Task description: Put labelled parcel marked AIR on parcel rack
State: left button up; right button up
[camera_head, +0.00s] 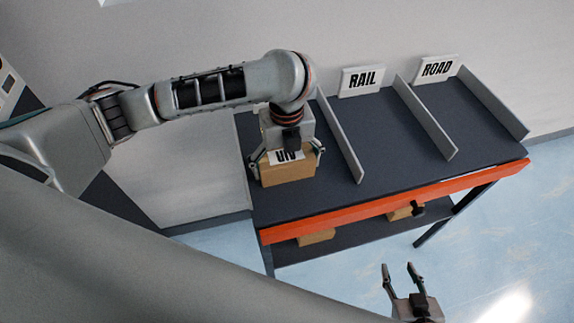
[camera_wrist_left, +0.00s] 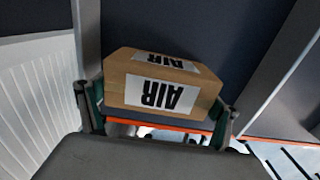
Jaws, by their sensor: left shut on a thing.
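The parcel marked AIR (camera_head: 288,172) is a brown box with white labels. It is at the left bay of the parcel rack (camera_head: 400,183), on or just above its dark top shelf; I cannot tell which. My left gripper (camera_head: 287,165) is shut on it, with one finger at each side. In the left wrist view the parcel (camera_wrist_left: 162,84) sits between the fingers with AIR readable upside down on its front and top. My right gripper (camera_head: 402,276) is at the bottom of the head view, open and empty. My left arm hides the sign of the left bay.
Grey dividers (camera_head: 425,118) separate the bays. Signs RAIL (camera_head: 362,80) and ROAD (camera_head: 437,68) stand at the back of the empty middle and right bays. An orange strip (camera_head: 390,200) runs along the front edge. Brown boxes (camera_head: 316,237) lie on the lower shelf.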

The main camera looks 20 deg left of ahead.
aim_at(287, 157)
pick_arm(q)
jog(key=shift+r, duration=0.1)
jog(key=o, duration=1.2)
jog(key=shift+c, duration=0.2)
notch_tip(287, 157, up, 10)
jog(key=p, duration=0.3)
jog(key=shift+w+r, duration=0.1)
jog(key=shift+r, duration=0.9)
